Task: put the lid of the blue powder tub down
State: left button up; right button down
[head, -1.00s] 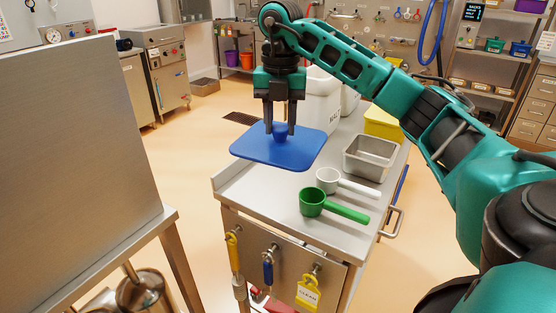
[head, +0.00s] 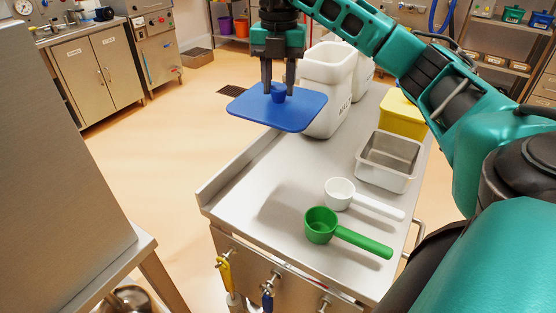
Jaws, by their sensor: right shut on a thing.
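The blue lid (head: 262,114) is a flat square plate with a round knob (head: 279,92) on top. My right gripper (head: 279,90) is shut on the knob and holds the lid about level, in the air over the far left part of the steel cart top (head: 250,188). A shadow lies on the cart top below. A white tub (head: 328,80) without a lid on it stands just right of and behind the lid. I cannot tell whether it is the blue powder tub. My left gripper is not in view.
A green scoop (head: 322,226) and a white scoop (head: 340,194) lie at the front right of the cart. A steel pan (head: 385,165) and a yellow container (head: 403,112) stand along the right side. The front left of the cart top is bare, with a raised left edge.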

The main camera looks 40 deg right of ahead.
notch_tip(320, 180, down, 20)
jog(key=b, duration=0.3)
jog(key=shift+b, duration=0.35)
jog(key=c, duration=0.7)
grip_release()
notch_tip(320, 180, up, 12)
